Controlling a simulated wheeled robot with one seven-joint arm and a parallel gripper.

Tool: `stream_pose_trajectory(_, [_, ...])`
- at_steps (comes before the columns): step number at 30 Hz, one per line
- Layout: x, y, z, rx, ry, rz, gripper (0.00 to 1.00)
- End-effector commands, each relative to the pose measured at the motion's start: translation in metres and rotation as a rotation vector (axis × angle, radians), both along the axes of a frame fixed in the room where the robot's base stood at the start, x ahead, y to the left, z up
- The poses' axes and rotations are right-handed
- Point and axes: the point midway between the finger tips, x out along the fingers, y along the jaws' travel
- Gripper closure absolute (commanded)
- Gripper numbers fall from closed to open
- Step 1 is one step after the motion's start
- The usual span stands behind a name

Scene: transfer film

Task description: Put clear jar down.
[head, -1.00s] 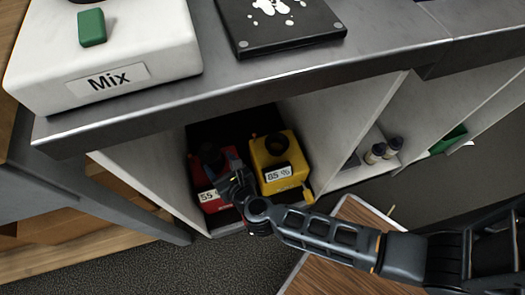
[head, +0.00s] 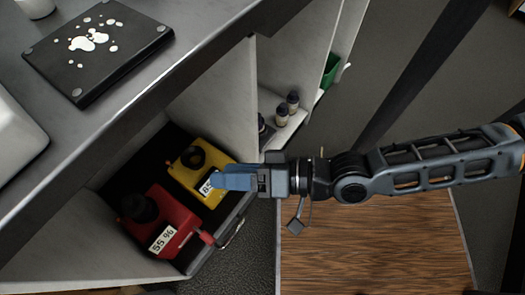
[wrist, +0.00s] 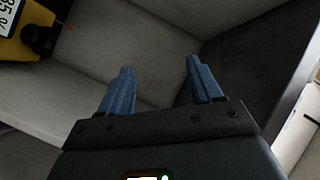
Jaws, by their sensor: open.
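I cannot make out a clear jar for certain in either view. A pale, round-bottomed vessel (head: 37,7) stands on the counter, cut off by the top edge of the head view; I cannot tell if it is the jar. My gripper (head: 222,181) has blue fingers and is in front of the cabinet opening, over the edge of the yellow canister (head: 190,181). In the wrist view my gripper (wrist: 160,66) is open, with nothing between its fingers and bare grey panels beyond.
A red canister (head: 160,222) labelled 55 % sits beside the yellow one in a dark pull-out tray. A black plate with white splashes (head: 95,45) lies on the grey counter (head: 150,92). Small dark-capped bottles (head: 281,112) stand on a shelf. A wooden surface (head: 370,245) is below my arm.

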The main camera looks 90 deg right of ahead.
Motion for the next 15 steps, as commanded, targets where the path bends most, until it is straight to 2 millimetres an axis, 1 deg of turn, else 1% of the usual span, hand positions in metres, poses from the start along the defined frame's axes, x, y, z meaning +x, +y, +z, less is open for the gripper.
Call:
stream_pose_trajectory(1, [-0.015, 0.0, 0.015, -0.144, 0.024, 0.038, 0.36])
stream_pose_trajectory(3, [-0.029, 0.002, 0.035, -0.35, 0.049, 0.094, 0.36])
stream_pose_trajectory(7, [-0.048, 0.003, 0.063, -0.66, 0.089, 0.183, 0.36])
stream_pose_trajectory(9, [-0.054, 0.003, 0.074, -0.779, 0.103, 0.217, 0.36])
stream_pose_trajectory(12, [-0.059, 0.004, 0.083, -0.885, 0.117, 0.248, 0.36])
stream_pose_trajectory(15, [-0.061, 0.004, 0.086, -0.926, 0.122, 0.26, 0.36])
